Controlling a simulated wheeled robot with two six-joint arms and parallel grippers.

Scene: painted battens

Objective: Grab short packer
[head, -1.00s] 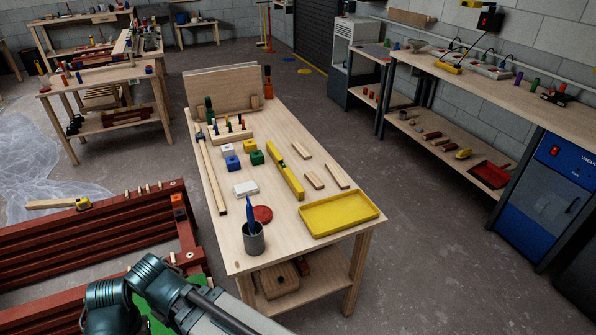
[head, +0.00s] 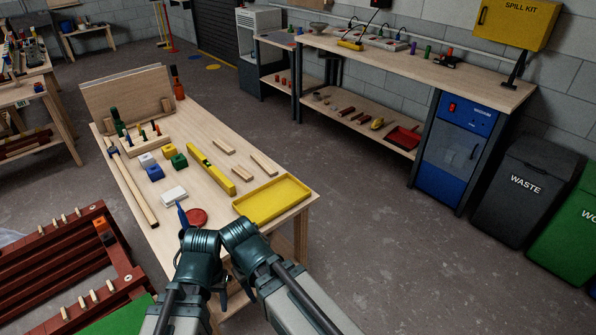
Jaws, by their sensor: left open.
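Several small pale wooden pieces lie on the workbench (head: 150,205), right of a yellow level (head: 211,170). Two look shorter, one at the back (head: 223,146) and one nearer the front (head: 242,173). A longer, thin one (head: 263,164) lies to their right. I cannot tell for sure which is the short packer. My left arm rises in front of the bench's near end. Its gripper (head: 222,284) is open, dark and partly hidden among the arm links, apart from the wooden pieces. My right gripper is out of view.
A yellow tray (head: 272,200), a red disc (head: 196,217), a white block (head: 174,194) and coloured blocks (head: 155,173) share the bench. My arm hides part of its near edge. Red frames (head: 60,265) stand at left. Open floor (head: 370,220) lies to the right.

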